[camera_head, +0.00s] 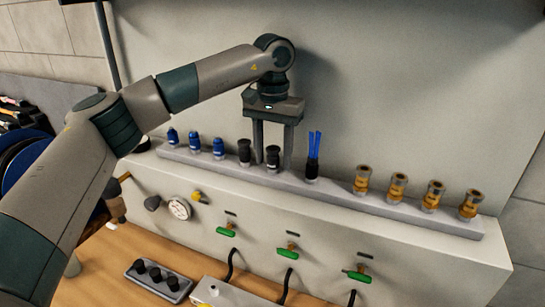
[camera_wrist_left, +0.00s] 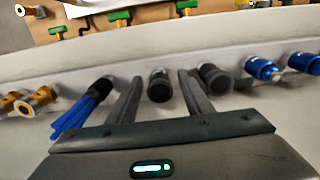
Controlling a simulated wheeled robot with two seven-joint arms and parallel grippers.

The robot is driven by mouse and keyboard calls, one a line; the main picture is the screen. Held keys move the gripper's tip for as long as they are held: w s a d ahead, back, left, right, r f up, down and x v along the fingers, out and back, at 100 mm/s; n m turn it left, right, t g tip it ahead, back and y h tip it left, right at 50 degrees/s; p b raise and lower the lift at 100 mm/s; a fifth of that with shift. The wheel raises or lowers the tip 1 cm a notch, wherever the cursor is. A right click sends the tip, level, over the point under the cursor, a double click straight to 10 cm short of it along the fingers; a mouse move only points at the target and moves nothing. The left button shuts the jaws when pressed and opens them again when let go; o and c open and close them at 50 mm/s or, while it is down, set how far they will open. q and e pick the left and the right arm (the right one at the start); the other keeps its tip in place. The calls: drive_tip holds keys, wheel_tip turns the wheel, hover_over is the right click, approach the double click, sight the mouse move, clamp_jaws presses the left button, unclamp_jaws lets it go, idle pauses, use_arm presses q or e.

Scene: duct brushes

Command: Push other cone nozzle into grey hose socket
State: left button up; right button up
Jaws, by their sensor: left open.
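My left gripper (camera_head: 273,152) is open, pointing down at the grey rail (camera_head: 340,190) on the wall ledge. Its two fingers stand on either side of a black cylindrical fitting (camera_head: 273,160). That fitting shows between the fingers in the left wrist view (camera_wrist_left: 160,85), with a gap on both sides. A second black fitting (camera_head: 244,153) stands just left of it, outside the fingers. To the right, a black fitting (camera_head: 312,172) has blue rods sticking up from it. I cannot tell which piece is the cone nozzle or the grey hose socket. My right gripper is not in view.
Several blue fittings (camera_head: 194,144) stand at the rail's left and several brass ones (camera_head: 397,187) at its right. Green valve handles (camera_head: 288,252) and a gauge (camera_head: 179,208) are on the panel below. A dark tray with black knobs (camera_head: 158,280) lies on the wooden bench.

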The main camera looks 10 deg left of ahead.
sight(273, 148)
use_arm(q)
clamp_jaws()
drive_tip(key=shift+r, duration=0.2)
drive_tip(key=shift+r+p, duration=1.85)
drive_tip(key=shift+r, duration=0.95)
